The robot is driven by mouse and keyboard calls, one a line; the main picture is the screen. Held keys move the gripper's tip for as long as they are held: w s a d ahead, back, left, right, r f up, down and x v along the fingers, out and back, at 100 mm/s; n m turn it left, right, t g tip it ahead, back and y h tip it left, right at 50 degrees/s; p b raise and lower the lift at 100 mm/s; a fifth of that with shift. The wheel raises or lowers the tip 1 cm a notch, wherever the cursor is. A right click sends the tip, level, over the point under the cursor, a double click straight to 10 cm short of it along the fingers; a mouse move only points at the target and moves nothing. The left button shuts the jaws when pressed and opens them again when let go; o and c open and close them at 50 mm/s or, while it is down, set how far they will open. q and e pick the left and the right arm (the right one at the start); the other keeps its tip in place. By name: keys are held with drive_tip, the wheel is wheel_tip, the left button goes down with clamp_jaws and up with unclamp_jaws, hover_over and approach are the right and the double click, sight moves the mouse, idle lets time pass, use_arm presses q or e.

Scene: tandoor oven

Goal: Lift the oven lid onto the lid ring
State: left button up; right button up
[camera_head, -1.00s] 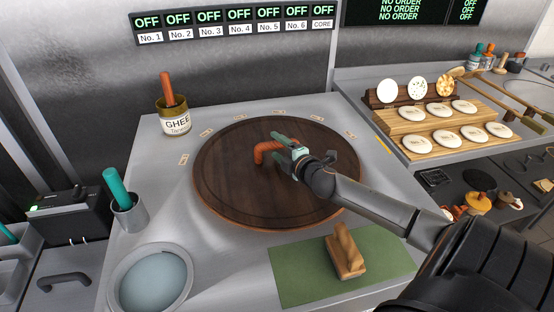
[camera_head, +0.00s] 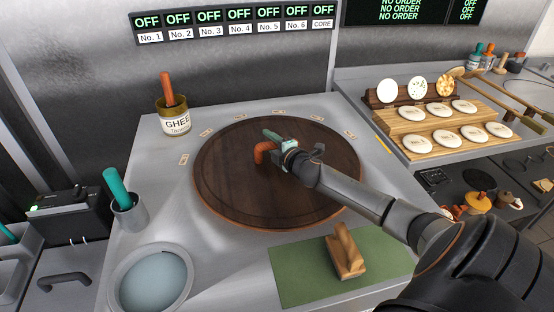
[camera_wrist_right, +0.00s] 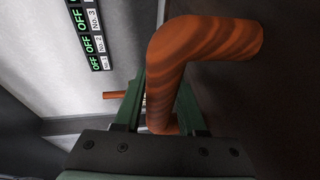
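The oven lid (camera_head: 235,185) is a round dark wooden disc lying flat in the steel counter top. Its curved orange-brown handle (camera_head: 262,152) stands up near its middle and fills the centre of the right wrist view (camera_wrist_right: 170,80). My right gripper (camera_head: 274,139) is at the handle. In the right wrist view its green fingers (camera_wrist_right: 160,105) lie on either side of the handle bar, with a slight gap visible at the left finger, so it looks open. I cannot make out the lid ring. My left gripper is out of view.
A ghee pot (camera_head: 174,121) stands behind left of the lid. A cup with a teal-handled tool (camera_head: 126,208) and a round basin (camera_head: 150,281) are at left. A wooden press (camera_head: 345,254) rests on a green mat (camera_head: 295,277) in front. A stepped wooden rack (camera_head: 440,118) is at right.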

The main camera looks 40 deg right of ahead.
clamp_jaws()
idle(0.9)
drive_tip(key=shift+r, duration=0.2)
